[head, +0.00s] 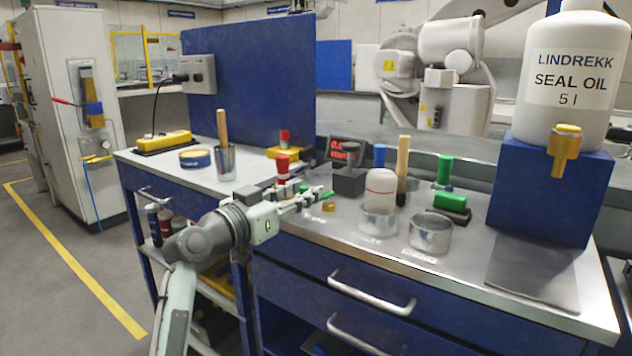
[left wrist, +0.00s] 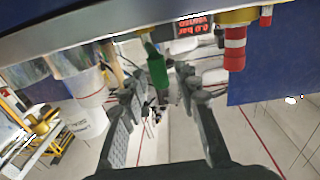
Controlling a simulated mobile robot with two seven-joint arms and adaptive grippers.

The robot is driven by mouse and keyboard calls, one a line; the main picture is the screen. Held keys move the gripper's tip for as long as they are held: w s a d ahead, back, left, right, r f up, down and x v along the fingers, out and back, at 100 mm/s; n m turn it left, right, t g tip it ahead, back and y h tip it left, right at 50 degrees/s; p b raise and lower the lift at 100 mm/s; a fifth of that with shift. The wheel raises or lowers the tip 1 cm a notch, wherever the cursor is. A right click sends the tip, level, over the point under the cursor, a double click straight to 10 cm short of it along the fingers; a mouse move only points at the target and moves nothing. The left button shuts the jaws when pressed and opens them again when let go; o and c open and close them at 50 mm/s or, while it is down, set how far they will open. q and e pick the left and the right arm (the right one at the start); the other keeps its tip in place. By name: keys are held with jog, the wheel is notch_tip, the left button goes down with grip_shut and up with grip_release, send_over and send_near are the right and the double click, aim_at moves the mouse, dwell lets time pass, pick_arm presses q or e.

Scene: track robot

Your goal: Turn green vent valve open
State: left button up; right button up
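The green valve handle (head: 322,195) shows in small part beside the fingers of my left gripper (head: 312,202) in the head view. In the left wrist view the green handle (left wrist: 157,68) is a stubby grip on a brass-coloured stem at the edge of the bench. My left gripper (left wrist: 163,78) is open there, with its two fingers apart. The handle shows between the fingertips, nearer the left one, with a gap to the right finger. Whether a finger touches it I cannot tell. My right gripper is in neither view.
A red handle (left wrist: 235,47) is close by on the right in the wrist view. A display with red characters (head: 338,148) stands behind. A black-topped block (head: 349,172), a white bottle (head: 380,190) and a metal cup (head: 430,233) stand to the right on the bench.

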pick_arm(q)
jog(key=x, duration=0.5)
grip_shut()
dwell(0.3)
